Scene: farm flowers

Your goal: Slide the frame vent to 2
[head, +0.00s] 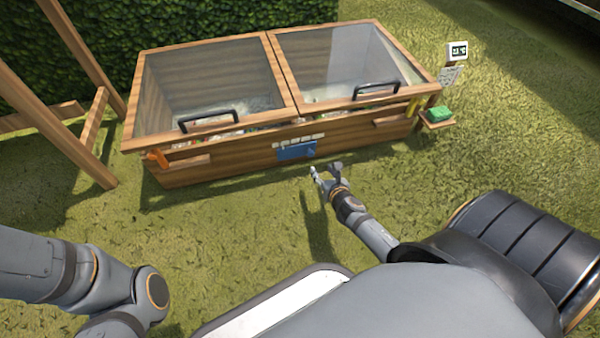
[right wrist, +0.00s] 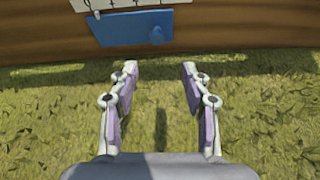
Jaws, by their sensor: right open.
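The wooden cold frame (head: 230,165) stands on the grass with two glazed lids. On its front face is the blue vent slide (head: 292,152) with a small blue knob (head: 311,153) near its right end. A pale scale strip (head: 298,141) with several marks runs just above it; its numbers are too small to read. In the right wrist view the slide (right wrist: 130,28) and knob (right wrist: 156,35) show at the top. My right gripper (head: 325,169) is open and empty, in front of and a little below the knob, apart from it. My left gripper is out of view.
Black handles (head: 208,121) sit on the lids' front edges. A small shelf with a green sponge (head: 438,114) juts from the right end, near a digital display (head: 457,50). A wooden post frame (head: 60,120) stands left. Grass in front is clear.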

